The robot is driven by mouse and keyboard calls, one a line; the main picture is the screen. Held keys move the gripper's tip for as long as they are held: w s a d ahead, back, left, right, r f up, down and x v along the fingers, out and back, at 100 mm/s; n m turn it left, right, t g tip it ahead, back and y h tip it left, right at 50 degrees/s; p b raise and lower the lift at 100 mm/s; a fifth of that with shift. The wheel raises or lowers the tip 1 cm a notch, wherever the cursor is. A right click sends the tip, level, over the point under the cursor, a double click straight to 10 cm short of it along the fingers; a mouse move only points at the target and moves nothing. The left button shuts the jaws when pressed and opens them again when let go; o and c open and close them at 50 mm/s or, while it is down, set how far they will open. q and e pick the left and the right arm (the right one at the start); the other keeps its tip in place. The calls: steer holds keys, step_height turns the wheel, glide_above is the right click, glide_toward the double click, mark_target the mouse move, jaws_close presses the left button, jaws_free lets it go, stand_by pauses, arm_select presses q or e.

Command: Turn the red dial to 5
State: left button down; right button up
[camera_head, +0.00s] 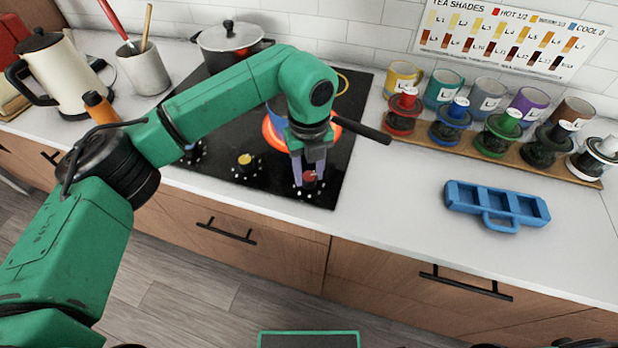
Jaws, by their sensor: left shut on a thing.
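The red dial (310,176) sits at the front right of the black cooktop (215,170), with white dots around it. My left gripper (309,180) points down over it, with a finger on each side, shut on the dial. The fingers hide part of the dial, and I cannot read which mark it points to. A burner (272,137) behind the gripper glows orange-red. A yellow dial (245,161) sits to the left on the same cooktop. My right gripper is not in view.
A pan handle (362,128) sticks out right behind my left gripper. A steel pot (230,42) stands at the back. A blue tray (497,205) lies on the right counter, before a wooden rack (480,152) of coloured holders. The counter between cooktop and tray is clear.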

arm_select(q)
steer(key=m+b, duration=0.2)
steer(key=m, duration=0.1)
steer(key=shift+m, duration=0.3)
steer(key=m+b, duration=0.1)
steer(key=m, duration=0.1)
steer(key=shift+m+b, duration=0.35)
steer(key=shift+m, duration=0.05)
steer(key=m+b, duration=0.1)
steer(key=m, duration=0.2)
steer(key=shift+m, duration=0.3)
steer(key=m+b, duration=0.1)
steer(key=m, duration=0.2)
steer(key=shift+r+m, duration=0.1)
steer(key=shift+m, duration=0.2)
steer(key=m, duration=0.3)
steer(key=shift+w+m+b, duration=0.1)
steer(key=shift+m+b, duration=0.2)
steer(key=shift+b, duration=0.1)
steer(key=m, duration=0.4)
steer(key=shift+m, duration=0.3)
steer(key=m, duration=0.3)
steer(key=shift+r+m, duration=0.1)
steer(key=shift+m, duration=2.1)
